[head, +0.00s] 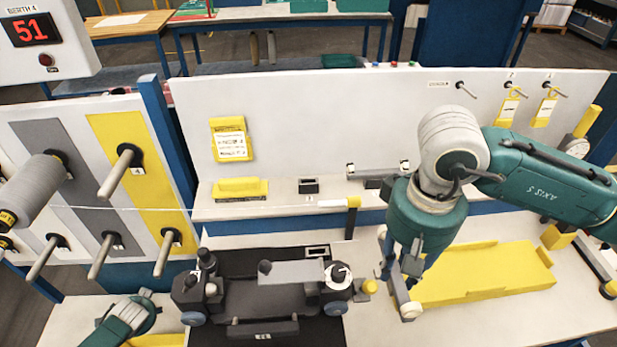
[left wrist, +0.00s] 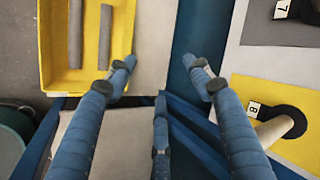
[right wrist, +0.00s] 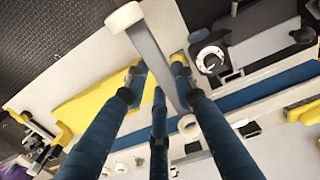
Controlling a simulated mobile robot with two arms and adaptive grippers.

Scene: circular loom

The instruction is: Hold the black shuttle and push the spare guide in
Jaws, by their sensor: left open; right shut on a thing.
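The black shuttle (head: 262,300) lies on a dark mat at the front middle of the bench, with a grey block on top and a round dial at its right end. Part of it shows at the upper right of the right wrist view (right wrist: 262,22). My right gripper (head: 402,268) is shut on the spare guide (right wrist: 158,58), a grey bar with a white roller at each end, just right of the shuttle and apart from it. My left gripper (left wrist: 160,68) is open and empty, low at the left in the head view (head: 128,318), away from the shuttle.
A yellow tray (head: 480,280) lies right of the guide. A peg panel (head: 75,170) and blue post (head: 167,140) stand at the left. A yellow bin (left wrist: 58,85) with two grey rods is near my left gripper. A white backboard (head: 330,120) closes off the rear.

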